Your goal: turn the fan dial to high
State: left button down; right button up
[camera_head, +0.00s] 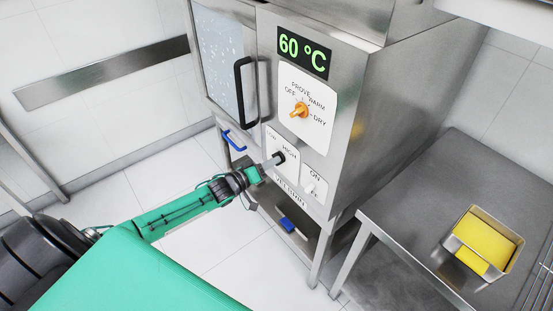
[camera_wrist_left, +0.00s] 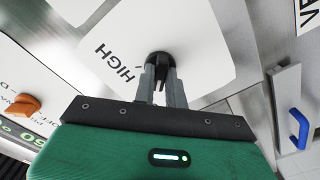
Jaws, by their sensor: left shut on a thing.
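The fan dial (camera_head: 280,157) is a small black knob on a white plate marked LOW and HIGH, on the front of the steel cabinet. My left gripper (camera_head: 272,162) reaches it from the lower left and is shut on it. In the left wrist view the black dial (camera_wrist_left: 159,59) sits between the tips of the left gripper's fingers (camera_wrist_left: 162,80), with the word HIGH to its left. The fingers partly cover the dial, and I cannot tell where its pointer stands. My right gripper is not in view.
Above is an orange mode dial (camera_head: 299,110) under a green 60 °C display (camera_head: 303,52). An ON switch (camera_head: 310,188) sits to the lower right. A black door handle (camera_head: 241,90) and a blue handle (camera_head: 233,141) are nearby. A steel table (camera_head: 400,225) stands at the right.

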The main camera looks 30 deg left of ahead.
pick_arm(q)
jog(key=shift+m, duration=3)
jog(key=m, duration=0.4)
jog(key=shift+m+b, duration=0.3)
jog(key=shift+b, duration=0.1)
